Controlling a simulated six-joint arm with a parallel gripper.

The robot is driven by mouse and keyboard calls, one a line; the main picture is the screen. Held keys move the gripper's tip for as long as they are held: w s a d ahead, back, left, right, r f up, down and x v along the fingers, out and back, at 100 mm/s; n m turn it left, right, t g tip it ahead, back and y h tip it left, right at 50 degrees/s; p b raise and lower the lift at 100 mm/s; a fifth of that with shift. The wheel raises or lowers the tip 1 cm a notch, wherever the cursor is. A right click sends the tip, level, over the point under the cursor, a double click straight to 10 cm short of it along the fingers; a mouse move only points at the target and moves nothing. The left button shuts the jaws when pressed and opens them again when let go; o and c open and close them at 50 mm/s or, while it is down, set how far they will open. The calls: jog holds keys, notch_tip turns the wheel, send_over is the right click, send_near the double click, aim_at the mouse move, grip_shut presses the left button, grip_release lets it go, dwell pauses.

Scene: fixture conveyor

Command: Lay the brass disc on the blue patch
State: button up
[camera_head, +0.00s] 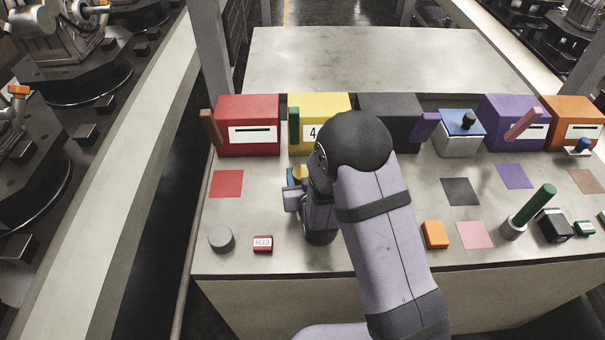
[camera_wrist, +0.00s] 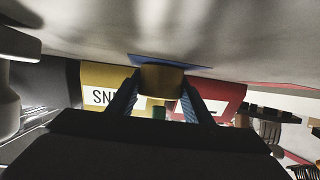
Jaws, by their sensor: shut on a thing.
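The brass disc (camera_head: 300,173) shows as a small golden shape beside the front of my arm in the head view. In the wrist view the brass disc (camera_wrist: 162,77) sits between the two blue-grey fingers of my gripper (camera_wrist: 160,90), which is shut on it. The blue patch (camera_head: 290,178) is mostly hidden behind the disc and my gripper (camera_head: 297,184) in the head view. In the wrist view a strip of the blue patch (camera_wrist: 166,60) shows right beyond the disc. The disc is at the patch; I cannot tell whether it touches it.
Behind stand a red box (camera_head: 248,125), a yellow box (camera_head: 330,105), and black, purple and orange ones. A grey disc (camera_head: 221,239) and a red HOLD block (camera_head: 263,244) lie front left. A red patch (camera_head: 226,184) is clear. An orange block (camera_head: 435,235) is right of my arm.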

jog(key=shift+f, duration=0.2)
jog(key=o, duration=1.3)
jog(key=shift+s, duration=0.15)
jog(key=shift+b+v, duration=0.9)
jog(key=shift+v, duration=2.65)
